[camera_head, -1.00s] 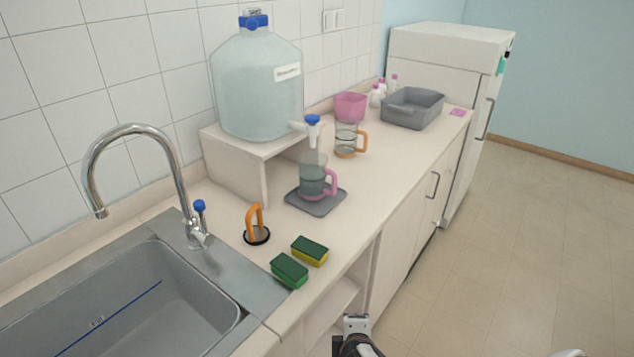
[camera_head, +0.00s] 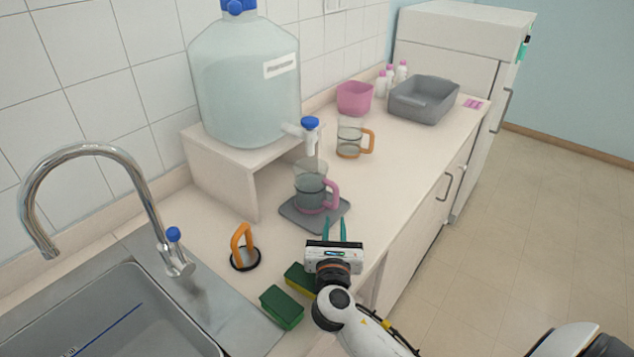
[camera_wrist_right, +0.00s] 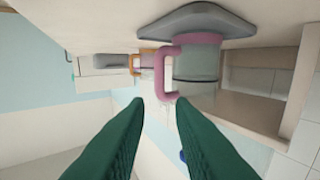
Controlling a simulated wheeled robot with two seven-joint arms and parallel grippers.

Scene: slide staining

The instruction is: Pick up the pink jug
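The pink jug (camera_head: 311,188) is a clear jug with a pink base band and a pink handle on its right. It stands upright on a grey mat (camera_head: 330,216) under the tap of the big water bottle, with greyish liquid visible inside. My right gripper (camera_head: 335,228) is in front of the mat, its green fingers pointing at the jug, apart from it. In the right wrist view, which is upside down, the fingers (camera_wrist_right: 158,102) are open and empty, with the jug's pink handle (camera_wrist_right: 166,75) just beyond their tips. My left gripper is not in view.
A water bottle (camera_head: 240,85) sits on a stand (camera_head: 222,160) behind the jug. An orange-handled jug (camera_head: 350,137), a pink container (camera_head: 354,97) and a grey tub (camera_head: 424,101) stand farther back.

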